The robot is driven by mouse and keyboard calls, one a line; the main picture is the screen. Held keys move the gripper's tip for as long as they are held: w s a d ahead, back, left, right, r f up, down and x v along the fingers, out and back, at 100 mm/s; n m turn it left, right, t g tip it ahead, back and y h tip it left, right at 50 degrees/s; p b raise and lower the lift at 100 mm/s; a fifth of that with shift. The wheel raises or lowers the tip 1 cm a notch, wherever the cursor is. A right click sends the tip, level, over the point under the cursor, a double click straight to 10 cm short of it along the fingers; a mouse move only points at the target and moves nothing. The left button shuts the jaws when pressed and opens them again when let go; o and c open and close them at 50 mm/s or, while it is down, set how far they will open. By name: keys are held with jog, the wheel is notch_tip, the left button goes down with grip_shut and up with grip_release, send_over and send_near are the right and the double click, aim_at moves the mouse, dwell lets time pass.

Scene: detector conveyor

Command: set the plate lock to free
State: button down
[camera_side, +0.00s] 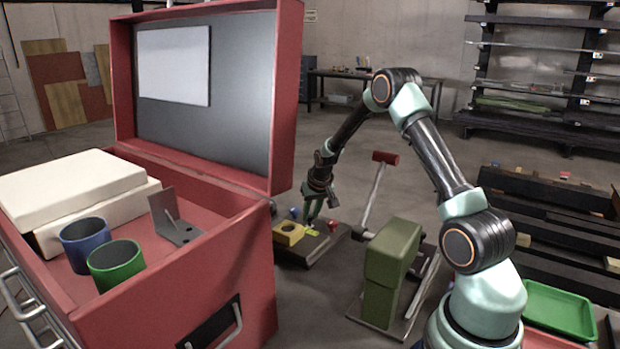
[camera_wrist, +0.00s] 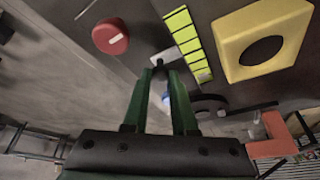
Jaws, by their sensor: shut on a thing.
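My gripper (camera_side: 313,213) reaches down to a dark board (camera_side: 321,248) on the floor side of the red chest. In the wrist view its two green fingers (camera_wrist: 163,72) close around a small dark knob (camera_wrist: 159,62), which I take to be the plate lock's handle. The knob sits on a pale strip (camera_wrist: 172,57) beside a yellow-green marked scale (camera_wrist: 187,43). The fingers partly hide the knob, and I cannot read any lock marking. A red round knob (camera_wrist: 110,36) lies left of the scale. A yellow block (camera_wrist: 262,40) with a round hole lies to its right.
The open red chest (camera_side: 240,262) stands at the left, holding a blue cup (camera_side: 85,243), a green cup (camera_side: 115,266) and pale boxes (camera_side: 78,185). A green machine body (camera_side: 388,262) with a red-tipped lever (camera_side: 385,158) stands close right of the board.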

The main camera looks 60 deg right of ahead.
aim_at(317, 223)
dwell(0.3)
jog(key=shift+w+d, duration=0.1)
jog(key=shift+d, duration=1.65)
jog(key=c, duration=0.7)
grip_release()
jog(key=v, duration=1.2)
jog(key=shift+a, duration=0.2)
